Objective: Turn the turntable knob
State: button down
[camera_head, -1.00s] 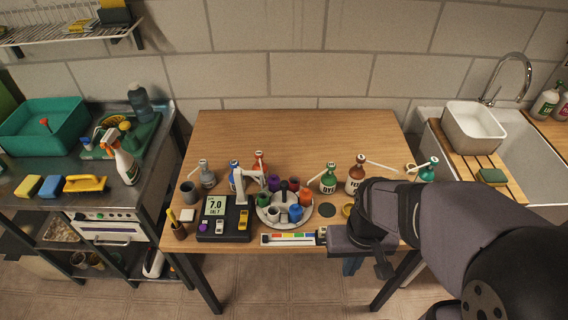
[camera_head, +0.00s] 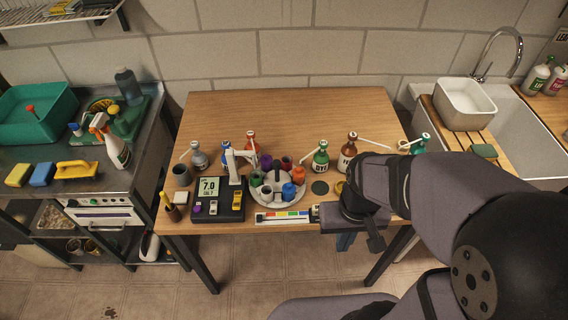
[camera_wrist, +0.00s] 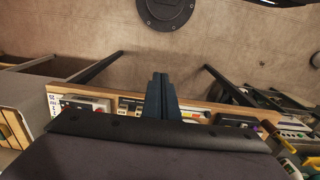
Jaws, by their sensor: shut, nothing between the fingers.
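The turntable (camera_head: 278,198) is a round light-grey plate near the front middle of the table in the head view. Coloured cups stand around its edge, and a dark knob (camera_head: 277,171) rises at its centre. My gripper (camera_head: 346,241) is at the table's front edge, right of the turntable and apart from it. Its dark blue fingers show only partly below my wrist there. In the wrist view my gripper (camera_wrist: 160,76) shows its fingers together and empty, in front of the floor beyond the table edge. The turntable is not clearly visible in the wrist view.
A black meter (camera_head: 218,199) stands left of the turntable, and a colour strip (camera_head: 284,217) lies before it. Pump bottles, including a green one (camera_head: 320,158) and a brown one (camera_head: 347,153), stand behind and to the right. The back of the table (camera_head: 290,112) is clear.

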dwell(0.4)
jog(key=c, duration=1.8)
grip_release()
jog(key=shift+w, duration=0.15)
jog(key=shift+o, duration=1.3)
jog(key=shift+w+r, duration=0.1)
jog(key=shift+w, duration=0.2)
jog(key=m+b, duration=0.3)
jog(key=m, duration=1.1)
send_over(277, 162)
jog(key=shift+s+d+f, duration=0.25)
jog(key=shift+s+d, duration=0.05)
jog(key=shift+w+a+f+m, duration=0.1)
jog(key=shift+w+a+m, duration=0.25)
jog(key=shift+m, duration=0.15)
jog(key=shift+f+p, duration=1.35)
jog(key=shift+f, duration=2.3)
jog(key=shift+c, duration=0.6)
